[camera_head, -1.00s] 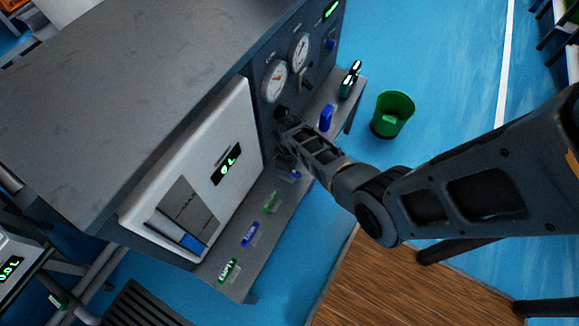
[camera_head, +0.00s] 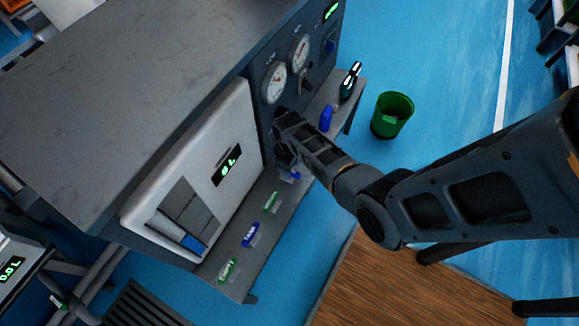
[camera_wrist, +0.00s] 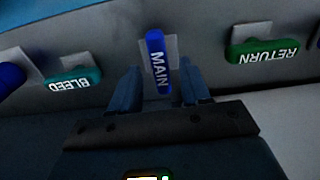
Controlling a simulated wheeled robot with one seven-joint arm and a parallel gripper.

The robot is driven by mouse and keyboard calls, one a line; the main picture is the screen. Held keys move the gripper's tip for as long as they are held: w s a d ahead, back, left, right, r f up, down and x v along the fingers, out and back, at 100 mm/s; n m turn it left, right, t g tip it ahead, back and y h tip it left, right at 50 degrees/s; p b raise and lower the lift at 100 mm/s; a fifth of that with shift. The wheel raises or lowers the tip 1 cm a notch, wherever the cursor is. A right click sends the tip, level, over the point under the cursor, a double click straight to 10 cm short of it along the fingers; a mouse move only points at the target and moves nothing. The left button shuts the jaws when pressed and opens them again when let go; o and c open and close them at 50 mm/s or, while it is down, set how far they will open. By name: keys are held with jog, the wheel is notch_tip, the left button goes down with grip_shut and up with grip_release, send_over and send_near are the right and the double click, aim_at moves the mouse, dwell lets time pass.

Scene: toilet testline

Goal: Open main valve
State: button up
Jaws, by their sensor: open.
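The main valve handle (camera_wrist: 158,62) is a blue lever with MAIN in white letters, on a pale plate. In the wrist view it stands nearly upright, tilted slightly. My gripper (camera_wrist: 159,88) is open, with one dark finger on each side of the handle's lower part. I cannot tell whether either finger touches it.
A green BLEED handle (camera_wrist: 75,80) lies left of the main handle, a green RETURN handle (camera_wrist: 262,51) right. Two gauges (camera_head: 275,83) sit above my gripper. A white box (camera_head: 205,170) with a display is beside it. A shelf (camera_head: 240,272) holds labelled items. A green bin (camera_head: 392,115) stands right.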

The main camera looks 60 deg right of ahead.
notch_tip(320, 180, up, 6)
jog(key=shift+r+p, duration=0.2)
jog(key=shift+p, duration=0.45)
jog(key=s+a+r+t+h, duration=0.1)
jog(key=s+a+r+t, duration=0.3)
jog(key=s+a, duration=0.25)
jog(key=s+a+r+t+h, duration=0.1)
jog(key=s+a+r+t, duration=0.2)
jog(key=s+a, duration=0.35)
jog(key=s+a+r+t, duration=0.2)
jog(key=s+r, duration=0.1)
jog(key=r, duration=0.7)
jog(key=s+a+r+t+y, duration=0.1)
jog(key=s+a+r+t, duration=0.1)
jog(key=r, duration=0.8)
jog(key=s+a+r+t+y, duration=0.1)
jog(key=s+r+t, duration=0.3)
jog(key=r, duration=0.6)
jog(key=shift+s+a+r+m, duration=0.35)
jog(key=shift+s+a, duration=0.15)
jog(key=shift+s, duration=0.6)
